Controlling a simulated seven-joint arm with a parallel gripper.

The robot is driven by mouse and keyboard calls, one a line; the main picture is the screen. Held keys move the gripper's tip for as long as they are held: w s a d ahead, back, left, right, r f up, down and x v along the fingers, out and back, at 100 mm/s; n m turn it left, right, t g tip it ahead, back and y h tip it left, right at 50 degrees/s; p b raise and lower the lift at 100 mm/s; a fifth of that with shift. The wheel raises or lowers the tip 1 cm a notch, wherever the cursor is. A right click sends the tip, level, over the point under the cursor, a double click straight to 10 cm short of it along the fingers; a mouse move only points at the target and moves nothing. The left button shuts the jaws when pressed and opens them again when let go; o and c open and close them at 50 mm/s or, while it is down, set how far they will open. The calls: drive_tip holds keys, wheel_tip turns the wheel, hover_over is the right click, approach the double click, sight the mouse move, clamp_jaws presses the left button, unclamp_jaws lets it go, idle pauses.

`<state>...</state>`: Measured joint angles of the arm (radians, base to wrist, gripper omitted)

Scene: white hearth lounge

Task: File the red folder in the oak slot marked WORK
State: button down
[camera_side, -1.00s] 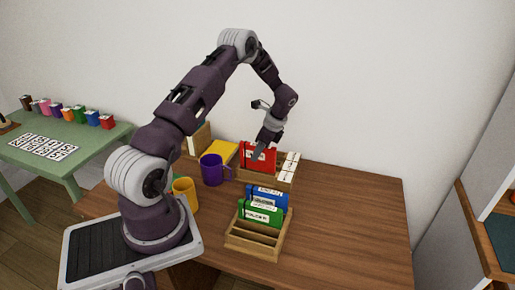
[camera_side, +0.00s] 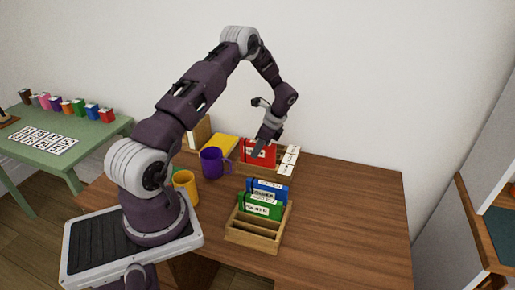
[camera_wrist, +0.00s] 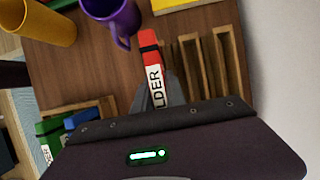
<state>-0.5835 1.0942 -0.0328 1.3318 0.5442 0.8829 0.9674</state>
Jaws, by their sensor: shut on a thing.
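The red folder (camera_side: 262,154) is upright at the oak slots near the back of the table. My gripper (camera_side: 259,148) is shut on it from above. In the wrist view the red folder (camera_wrist: 151,68) shows its spine between my fingers (camera_wrist: 158,90), with "LDER" readable on a white label. The oak slots (camera_wrist: 209,70) lie just to the right of the folder there. In the side view, white label cards (camera_side: 288,161) stand at their right end, too small to read. Whether the folder's lower edge is inside a slot cannot be told.
A wooden rack (camera_side: 250,238) at the front holds a blue folder (camera_side: 268,188) and a green folder (camera_side: 262,206). A purple mug (camera_side: 212,163) and a yellow mug (camera_side: 184,186) stand left. A yellow item (camera_side: 221,146) lies behind. The table's right side (camera_side: 350,215) is clear.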

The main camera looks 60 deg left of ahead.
drive_tip(key=shift+f, duration=1.3)
drive_tip(key=c, duration=1.3)
unclamp_jaws()
drive_tip(key=v, duration=0.7)
drive_tip(key=shift+w+d+r, duration=0.1)
drive_tip(key=shift+d+r, duration=0.05)
drive_tip(key=shift+r, duration=0.15)
drive_tip(key=s+d+r+n+t, duration=0.1)
drive_tip(key=d+r+n+t, duration=0.1)
drive_tip(key=d+r, duration=0.65)
drive_tip(key=s+d+r+n+t, duration=0.2)
drive_tip(key=d+r, duration=0.4)
drive_tip(key=r, duration=0.6)
drive_tip(key=s+d+r+n+t+h, duration=0.1)
drive_tip(key=s+d+r+n+t, duration=0.1)
drive_tip(key=s+d+r, duration=0.5)
drive_tip(key=s+d+f+n+t+h, duration=0.1)
drive_tip(key=s+d+n+t+h, duration=0.1)
drive_tip(key=s+d, duration=0.7)
drive_tip(key=s+n, duration=0.1)
drive_tip(key=s, duration=0.3)
drive_tip(key=shift+d+t, duration=0.2)
drive_tip(key=shift+t, duration=0.2)
